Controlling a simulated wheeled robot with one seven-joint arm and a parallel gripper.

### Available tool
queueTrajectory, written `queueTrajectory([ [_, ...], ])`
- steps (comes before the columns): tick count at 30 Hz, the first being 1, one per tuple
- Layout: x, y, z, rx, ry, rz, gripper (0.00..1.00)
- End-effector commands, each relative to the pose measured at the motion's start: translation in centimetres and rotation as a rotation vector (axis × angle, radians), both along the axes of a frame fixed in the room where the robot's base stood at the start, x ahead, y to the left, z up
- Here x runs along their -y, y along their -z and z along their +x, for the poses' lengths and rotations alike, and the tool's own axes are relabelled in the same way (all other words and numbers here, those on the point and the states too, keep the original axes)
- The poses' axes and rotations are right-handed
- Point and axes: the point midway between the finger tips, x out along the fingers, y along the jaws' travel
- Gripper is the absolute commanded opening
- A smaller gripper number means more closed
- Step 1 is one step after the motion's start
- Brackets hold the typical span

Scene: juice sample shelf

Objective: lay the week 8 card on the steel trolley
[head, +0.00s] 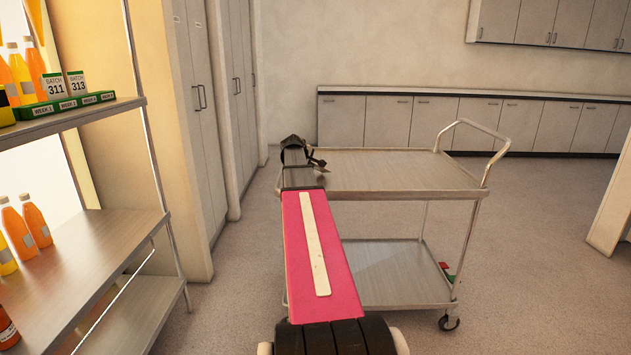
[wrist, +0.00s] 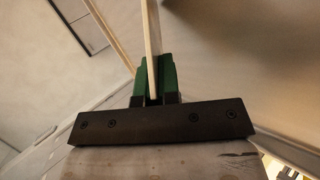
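The steel trolley (head: 400,172) stands ahead in the head view, its upper deck bare apart from my arm's end at the left. My gripper (head: 319,163) is over the left part of that deck. In the wrist view its two green fingers (wrist: 154,75) are closed on a thin pale card (wrist: 152,35), seen edge-on and upright between them. The card's face and print are hidden, so I cannot read its week or batch. I cannot tell how far it is above the deck.
On the left, a shelf unit (head: 95,235) holds juice bottles (head: 22,230) and a green card rack (head: 60,106) with cards 311 and 313. The trolley's lower deck (head: 390,275) has small red and green items (head: 446,270). A push handle (head: 478,127) rises at its right end.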

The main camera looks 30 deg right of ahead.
Motion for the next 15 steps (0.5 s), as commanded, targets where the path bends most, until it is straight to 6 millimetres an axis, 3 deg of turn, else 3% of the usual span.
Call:
queueTrajectory([
  [6,0.0,0.0,0.0,0.0,0.0,0.0,0.0],
  [8,0.0,0.0,0.0,0.0,0.0,0.0,0.2],
  [15,-0.01,-0.02,0.0,0.0,0.0,0.0,0.2],
])
